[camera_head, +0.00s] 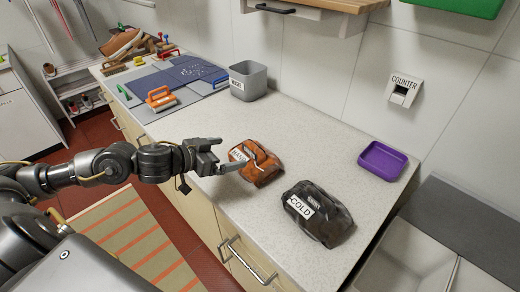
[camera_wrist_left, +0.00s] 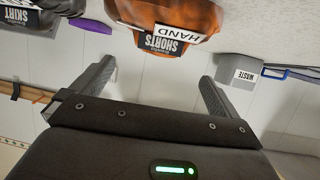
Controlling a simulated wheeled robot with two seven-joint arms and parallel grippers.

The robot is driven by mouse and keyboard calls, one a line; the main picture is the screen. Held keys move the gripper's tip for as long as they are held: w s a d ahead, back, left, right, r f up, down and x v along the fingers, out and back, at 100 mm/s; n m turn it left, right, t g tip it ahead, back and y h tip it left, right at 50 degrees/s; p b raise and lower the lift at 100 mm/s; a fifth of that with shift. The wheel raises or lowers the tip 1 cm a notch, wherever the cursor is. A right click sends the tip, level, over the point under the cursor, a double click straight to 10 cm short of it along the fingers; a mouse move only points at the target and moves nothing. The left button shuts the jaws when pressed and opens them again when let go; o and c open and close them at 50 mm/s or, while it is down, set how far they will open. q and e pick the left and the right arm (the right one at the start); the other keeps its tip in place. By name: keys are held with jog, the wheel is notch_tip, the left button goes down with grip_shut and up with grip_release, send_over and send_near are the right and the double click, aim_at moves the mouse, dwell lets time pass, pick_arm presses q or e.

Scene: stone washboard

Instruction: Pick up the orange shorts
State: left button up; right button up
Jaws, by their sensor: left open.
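The orange shorts (camera_head: 262,163) lie as a folded bundle on the pale counter, with a white tag partly hidden by my left gripper. In the left wrist view, which is upside down, the orange shorts (camera_wrist_left: 195,18) show at the top with labels reading "SHORTS" and "HAND". My left gripper (camera_head: 230,155) is open and empty, at the left edge of the shorts in the head view. Its two fingers (camera_wrist_left: 155,85) are spread apart in the wrist view, with the shorts beyond them. Whether a finger touches the cloth I cannot tell. My right gripper is not in view.
A dark bundle (camera_head: 335,222) tagged "COLD" lies right of the shorts. A purple tray (camera_head: 382,160) sits farther right near the sink. A grey waste bin (camera_head: 248,82) stands behind, near the wall. Bare counter (camera_head: 310,140) lies behind the bundles.

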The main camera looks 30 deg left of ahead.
aim_at(250, 149)
pick_arm(q)
jog(key=x, duration=0.5)
jog(key=shift+d+r+p, duration=0.1)
jog(key=shift+r+p, duration=0.05)
jog(key=shift+p, duration=0.25)
jog(key=shift+w+d, duration=0.1)
jog(key=shift+w, duration=0.15)
jog(key=shift+w+d+f, duration=0.15)
jog(key=shift+w+f, duration=0.1)
jog(key=p+x, duration=0.1)
jog(key=x, duration=0.3)
jog(key=shift+w+f, duration=0.1)
jog(key=shift+w, duration=0.15)
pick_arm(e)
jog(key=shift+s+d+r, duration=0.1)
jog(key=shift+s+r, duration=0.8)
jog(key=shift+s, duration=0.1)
